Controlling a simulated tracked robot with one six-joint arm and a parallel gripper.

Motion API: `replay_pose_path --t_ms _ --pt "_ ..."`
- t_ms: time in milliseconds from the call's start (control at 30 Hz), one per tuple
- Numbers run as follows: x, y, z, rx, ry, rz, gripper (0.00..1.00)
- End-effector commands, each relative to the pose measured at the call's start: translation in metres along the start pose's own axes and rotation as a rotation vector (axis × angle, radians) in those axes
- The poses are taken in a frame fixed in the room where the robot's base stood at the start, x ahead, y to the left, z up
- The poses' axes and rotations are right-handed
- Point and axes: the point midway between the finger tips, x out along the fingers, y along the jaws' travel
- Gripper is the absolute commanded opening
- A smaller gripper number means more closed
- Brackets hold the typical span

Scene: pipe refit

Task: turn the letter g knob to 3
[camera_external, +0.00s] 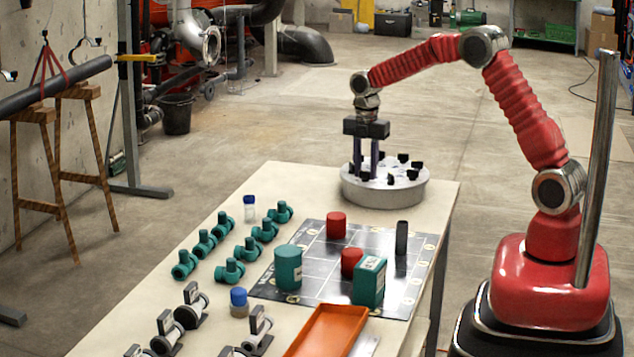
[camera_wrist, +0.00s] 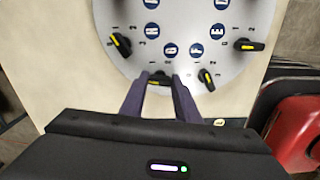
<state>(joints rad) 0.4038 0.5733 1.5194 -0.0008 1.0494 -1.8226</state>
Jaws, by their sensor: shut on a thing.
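A round grey panel (camera_external: 362,194) with black knobs stands at the far end of the table. In the wrist view the panel (camera_wrist: 185,20) carries blue letter discs, with several yellow-marked knobs around its rim. My gripper (camera_external: 367,174) points straight down over the panel's near left side. In the wrist view its two fingers (camera_wrist: 160,80) stand either side of the letter g knob (camera_wrist: 158,75) and are shut on it. The nearest blue disc (camera_wrist: 171,49) seems to be g, but its print is small. The knob's pointer and numbers are largely hidden between the fingers.
Neighbouring knobs sit close by, one to the right (camera_wrist: 207,79) and one to the left (camera_wrist: 120,44). On the table (camera_external: 302,180) are green valves, a dark grid board with red and green items, and an orange tray (camera_external: 328,330), all clear of my gripper.

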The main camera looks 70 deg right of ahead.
Motion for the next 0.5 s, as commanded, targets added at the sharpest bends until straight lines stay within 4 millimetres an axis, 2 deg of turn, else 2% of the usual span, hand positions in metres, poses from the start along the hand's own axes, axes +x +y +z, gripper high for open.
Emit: replay_pose_path --t_ms 500 --pt "-0.0002 0.0010 -0.0008 0.451 0.002 0.002 0.07"
